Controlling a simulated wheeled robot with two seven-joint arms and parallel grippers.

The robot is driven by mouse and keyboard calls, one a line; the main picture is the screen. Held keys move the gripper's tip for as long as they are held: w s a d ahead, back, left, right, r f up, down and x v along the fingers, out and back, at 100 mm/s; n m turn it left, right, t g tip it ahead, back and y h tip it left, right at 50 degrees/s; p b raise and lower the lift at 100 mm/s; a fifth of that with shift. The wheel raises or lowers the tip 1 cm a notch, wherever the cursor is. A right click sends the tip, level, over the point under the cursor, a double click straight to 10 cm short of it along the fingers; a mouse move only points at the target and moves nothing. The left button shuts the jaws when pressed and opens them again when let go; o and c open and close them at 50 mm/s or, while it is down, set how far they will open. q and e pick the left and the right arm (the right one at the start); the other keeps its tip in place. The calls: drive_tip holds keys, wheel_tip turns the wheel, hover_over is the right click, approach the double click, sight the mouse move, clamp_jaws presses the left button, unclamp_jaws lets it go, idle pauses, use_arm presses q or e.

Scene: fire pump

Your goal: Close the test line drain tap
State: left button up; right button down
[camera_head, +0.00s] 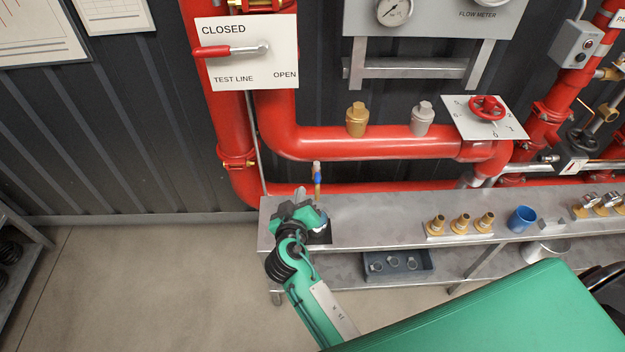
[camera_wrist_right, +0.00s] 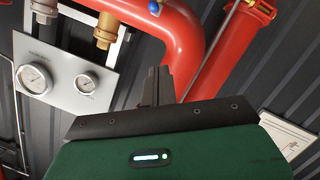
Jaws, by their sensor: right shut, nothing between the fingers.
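The drain tap (camera_head: 317,180) is a small brass fitting with a blue handle. It stands in front of the lower red pipe, just above the bench's left end. A blue part (camera_wrist_right: 153,7), likely its handle, shows at the top edge of the right wrist view. My right gripper (camera_head: 300,195) is just left of the tap and slightly below it, apparently apart from it. Its dark fingers (camera_wrist_right: 157,86) are shut and empty in the right wrist view. The green wrist partly hides the bench there. My left gripper is not in view.
Above hangs the test line plate (camera_head: 246,72) with a red lever (camera_head: 212,51). A red handwheel (camera_head: 487,107) is to the right. Floor at left is clear.

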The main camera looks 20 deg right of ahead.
sight(317, 173)
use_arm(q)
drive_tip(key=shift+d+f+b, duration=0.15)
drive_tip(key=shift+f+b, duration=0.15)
use_arm(e)
drive_tip(key=w+d+f, duration=0.5)
drive_tip(key=w+d, duration=0.1)
drive_tip(key=w, duration=0.2)
drive_tip(key=shift+w+f, duration=0.2)
drive_tip(key=shift+f, duration=0.05)
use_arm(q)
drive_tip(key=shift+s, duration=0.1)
use_arm(e)
drive_tip(key=shift+s+d, duration=0.1)
drive_tip(key=shift+d, duration=0.1)
